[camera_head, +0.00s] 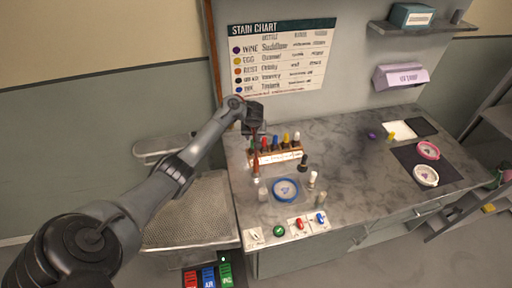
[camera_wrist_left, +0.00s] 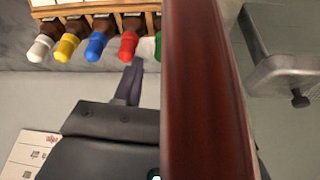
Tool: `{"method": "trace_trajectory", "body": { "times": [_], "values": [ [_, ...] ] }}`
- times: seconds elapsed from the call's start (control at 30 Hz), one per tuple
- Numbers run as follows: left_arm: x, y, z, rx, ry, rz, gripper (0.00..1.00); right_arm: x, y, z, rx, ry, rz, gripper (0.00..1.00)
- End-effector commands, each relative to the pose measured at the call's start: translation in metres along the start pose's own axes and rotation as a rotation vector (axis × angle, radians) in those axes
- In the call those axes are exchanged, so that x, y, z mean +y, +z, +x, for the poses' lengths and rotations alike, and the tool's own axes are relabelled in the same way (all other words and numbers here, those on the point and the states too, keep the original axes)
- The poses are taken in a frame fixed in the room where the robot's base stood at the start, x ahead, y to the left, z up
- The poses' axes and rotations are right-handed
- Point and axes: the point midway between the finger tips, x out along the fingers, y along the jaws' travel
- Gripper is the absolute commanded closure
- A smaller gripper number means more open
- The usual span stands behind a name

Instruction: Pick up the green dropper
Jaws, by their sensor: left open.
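The green dropper shows only as a sliver of its green cap (camera_wrist_left: 158,46) in the left wrist view, at the end of the row beside the red-capped dropper (camera_wrist_left: 129,46). A dark red bar (camera_wrist_left: 205,90) close to the camera hides the rest of it. My left gripper (camera_head: 255,130) is above the left end of the wooden dropper rack (camera_head: 280,158) in the head view. Its dark fingers (camera_wrist_left: 131,84) show in the wrist view below the red cap. The gripper is open, with no dropper seen in it. My right gripper is out of view.
Blue (camera_wrist_left: 95,47), yellow (camera_wrist_left: 66,48) and white (camera_wrist_left: 40,48) caps fill the rack's row. Small bottles and a blue-rimmed dish (camera_head: 286,189) stand in front of the rack. Coloured buttons (camera_head: 300,224) line the counter's front.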

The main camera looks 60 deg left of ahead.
Motion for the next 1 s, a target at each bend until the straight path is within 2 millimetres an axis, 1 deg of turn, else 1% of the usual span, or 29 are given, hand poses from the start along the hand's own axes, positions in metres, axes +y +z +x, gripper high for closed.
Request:
{"method": "trace_trajectory", "body": {
  "times": [0.03,0.27,0.6,0.73,0.97,1.0],
  "values": [
    [-0.001,0.000,0.007,0.001,0.000,0.000,0.59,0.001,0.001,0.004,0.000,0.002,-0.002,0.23],
    [-0.001,0.000,0.018,0.002,0.000,0.000,0.59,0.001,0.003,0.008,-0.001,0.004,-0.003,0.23],
    [-0.004,0.001,0.059,0.001,-0.001,0.000,0.59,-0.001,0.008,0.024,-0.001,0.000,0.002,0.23],
    [-0.004,0.000,0.065,0.003,-0.001,0.000,0.59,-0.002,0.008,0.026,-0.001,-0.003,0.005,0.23],
    [-0.004,0.000,0.065,0.003,-0.001,0.001,0.59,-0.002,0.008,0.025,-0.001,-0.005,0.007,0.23],
    [-0.004,0.000,0.065,0.003,0.000,0.001,0.64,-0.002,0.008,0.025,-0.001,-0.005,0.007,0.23]
  ]
}}
